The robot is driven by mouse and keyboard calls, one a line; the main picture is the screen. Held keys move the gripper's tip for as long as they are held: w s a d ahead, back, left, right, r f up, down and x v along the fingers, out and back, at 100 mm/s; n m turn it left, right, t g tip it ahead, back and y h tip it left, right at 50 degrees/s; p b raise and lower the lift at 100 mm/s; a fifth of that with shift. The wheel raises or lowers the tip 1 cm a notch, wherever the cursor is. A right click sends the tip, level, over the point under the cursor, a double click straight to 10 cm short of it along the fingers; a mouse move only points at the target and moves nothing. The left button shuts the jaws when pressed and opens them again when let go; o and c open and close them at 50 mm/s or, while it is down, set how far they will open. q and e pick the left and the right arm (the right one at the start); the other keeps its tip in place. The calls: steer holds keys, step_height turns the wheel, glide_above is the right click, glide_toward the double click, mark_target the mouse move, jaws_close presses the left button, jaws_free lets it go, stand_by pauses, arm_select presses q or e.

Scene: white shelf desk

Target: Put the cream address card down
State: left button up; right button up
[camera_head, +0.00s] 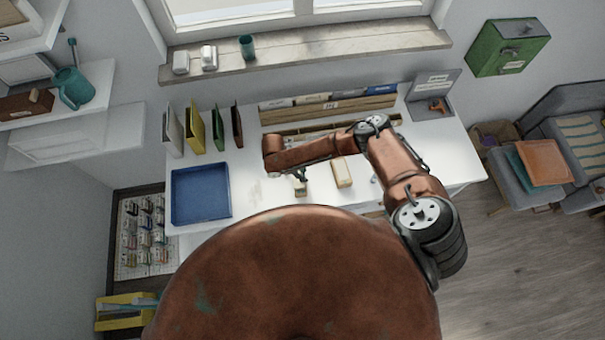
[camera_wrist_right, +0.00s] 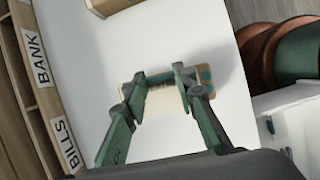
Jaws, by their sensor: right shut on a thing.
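My right gripper (camera_head: 300,187) is low over the white desk (camera_head: 262,196), left of a small tan box (camera_head: 341,172). In the right wrist view the right gripper (camera_wrist_right: 160,76) is shut on the cream address card (camera_wrist_right: 163,101), with its fingers on either side of it. The card is a small pale tan piece with teal marks near its edge. I cannot tell whether it touches the desk. In the head view the card is too small to tell clearly. My left gripper is not in view.
A blue tray (camera_head: 201,193) lies at the desk's left, with upright coloured folders (camera_head: 196,130) behind it. A wooden sorter (camera_wrist_right: 47,95) labelled BANK and BILLS shows in the wrist view. The desk between tray and gripper looks clear.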

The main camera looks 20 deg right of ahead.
steer(key=shift+f, duration=0.6)
steer(key=o, duration=0.8)
steer(key=shift+o, duration=0.2)
steer(key=b+v, duration=0.2)
steer(key=v, duration=1)
